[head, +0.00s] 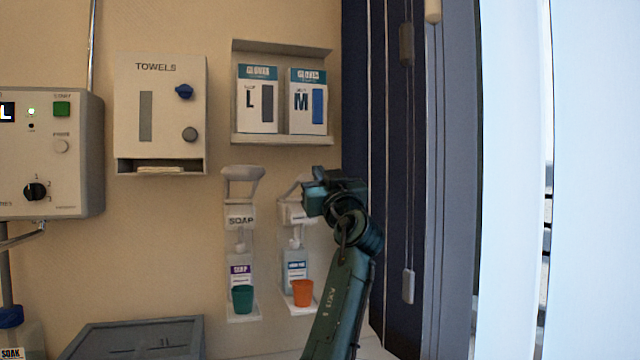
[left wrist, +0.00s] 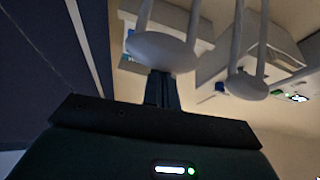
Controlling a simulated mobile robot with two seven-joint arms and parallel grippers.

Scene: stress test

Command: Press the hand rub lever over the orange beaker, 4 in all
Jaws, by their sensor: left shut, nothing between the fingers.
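The hand rub dispenser (head: 296,265) hangs on the wall, with a blue-labelled bottle. The orange beaker (head: 303,293) stands upright on its shelf, below the bottle. My left gripper (head: 308,197) is shut and empty at the height of the hand rub lever and hides most of it in the head view. In the left wrist view the hand rub lever (left wrist: 162,52) shows as a pale rounded paddle on two arms. The shut fingertips (left wrist: 162,78) overlap its edge there; I cannot tell whether they touch it. My right gripper is not in view.
The soap dispenser (head: 240,255) hangs close on the left, with a green beaker (head: 242,299) below and its own lever (left wrist: 247,87). A glove box rack (head: 283,140) is above, a towel dispenser (head: 161,110) left. A dark blind (head: 392,180) is right of my arm.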

